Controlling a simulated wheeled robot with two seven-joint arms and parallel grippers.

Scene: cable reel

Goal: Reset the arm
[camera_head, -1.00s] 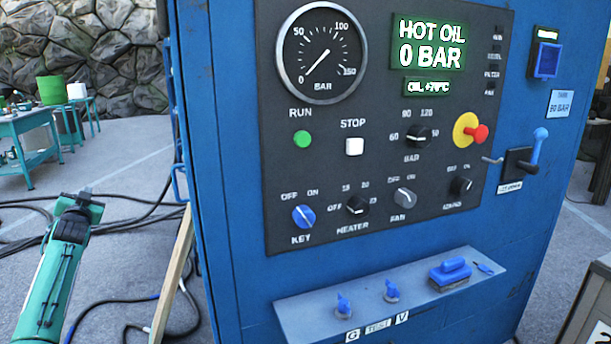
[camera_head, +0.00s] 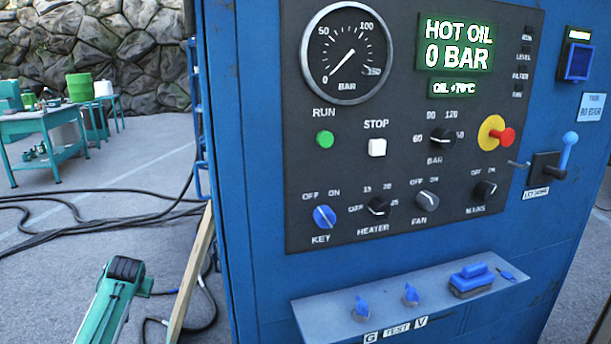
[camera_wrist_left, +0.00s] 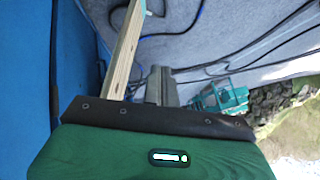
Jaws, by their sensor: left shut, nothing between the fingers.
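My left arm's green end shows at the bottom left of the head view, left of the blue cabinet (camera_head: 255,230) and apart from it. The left gripper (camera_wrist_left: 162,82) shows in the left wrist view as grey fingers shut together with nothing between them. In the head view the fingers are mostly hidden behind the wrist. The cabinet's black control panel (camera_head: 390,235) carries a gauge at 0, a green RUN button (camera_head: 324,139), a white STOP button (camera_head: 377,147) and several knobs. My right gripper is not in view.
A wooden plank (camera_head: 192,270) leans near the cabinet's left edge, close to my left arm. Black cables (camera_head: 95,232) lie on the grey floor. A green workbench (camera_head: 42,122) stands at the far left. A grey shelf (camera_head: 330,310) juts from the cabinet.

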